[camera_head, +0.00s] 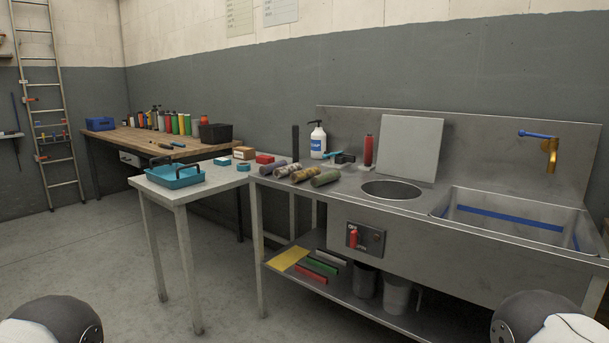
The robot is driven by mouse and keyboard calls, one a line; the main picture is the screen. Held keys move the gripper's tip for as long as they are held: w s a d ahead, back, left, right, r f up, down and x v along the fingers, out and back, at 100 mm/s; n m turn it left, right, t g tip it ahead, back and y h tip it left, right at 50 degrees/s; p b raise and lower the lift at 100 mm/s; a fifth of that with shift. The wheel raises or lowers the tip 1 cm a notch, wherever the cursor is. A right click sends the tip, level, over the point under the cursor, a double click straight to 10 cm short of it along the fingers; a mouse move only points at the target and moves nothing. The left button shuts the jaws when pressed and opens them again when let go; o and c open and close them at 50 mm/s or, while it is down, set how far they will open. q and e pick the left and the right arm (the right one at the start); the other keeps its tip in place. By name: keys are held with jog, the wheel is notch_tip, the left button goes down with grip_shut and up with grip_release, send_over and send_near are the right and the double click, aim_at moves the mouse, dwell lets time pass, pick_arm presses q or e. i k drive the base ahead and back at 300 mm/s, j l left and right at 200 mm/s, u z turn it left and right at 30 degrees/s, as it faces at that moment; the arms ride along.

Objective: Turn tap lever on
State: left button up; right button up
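A brass tap (551,155) is mounted on the steel backsplash at the right, above the sink basin. Its blue lever (537,134) points to the left from the top of the tap, roughly level. The tap's spout hangs downward over the back of the sink. The steel sink basin (455,192) has a blue stripe along its inner wall. Neither gripper is in view. Only rounded parts of my arms show at the bottom left and bottom right corners, well away from the tap.
The steel counter (345,192) has a round opening (391,190), a grey panel (410,148), a red cylinder (368,152), a soap bottle (318,140) and several rolls. A small table (176,192) holds a teal tray (174,175). Open floor lies at the front left.

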aim_at(521, 133)
jog(key=z, duration=1.3)
